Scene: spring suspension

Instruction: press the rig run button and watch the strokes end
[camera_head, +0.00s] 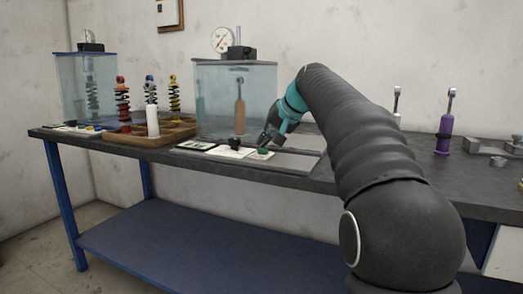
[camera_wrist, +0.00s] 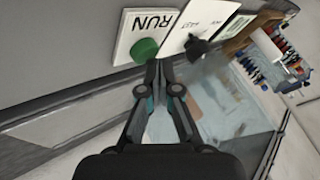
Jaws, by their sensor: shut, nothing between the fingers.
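The green run button (camera_wrist: 144,49) sits on a white plate marked RUN (camera_wrist: 150,24) in the wrist view. In the head view the button (camera_head: 262,152) shows small at the bench front, before a clear-walled rig (camera_head: 215,100) with a brown-bodied damper (camera_head: 240,118) inside. My gripper (camera_wrist: 158,66) is shut and empty, its fingertips close beside the button in the wrist view. I cannot tell whether they touch it. In the head view my gripper (camera_head: 264,141) is just above the button. A dial gauge (camera_head: 222,40) stands on top of the rig.
A black knob (camera_wrist: 196,46) on another white plate is close beside the button. A wooden tray (camera_head: 150,139) with several coil-over springs stands left of the rig. A second clear box (camera_head: 88,90) is at far left. A purple damper (camera_head: 444,134) stands at right, beyond my arm.

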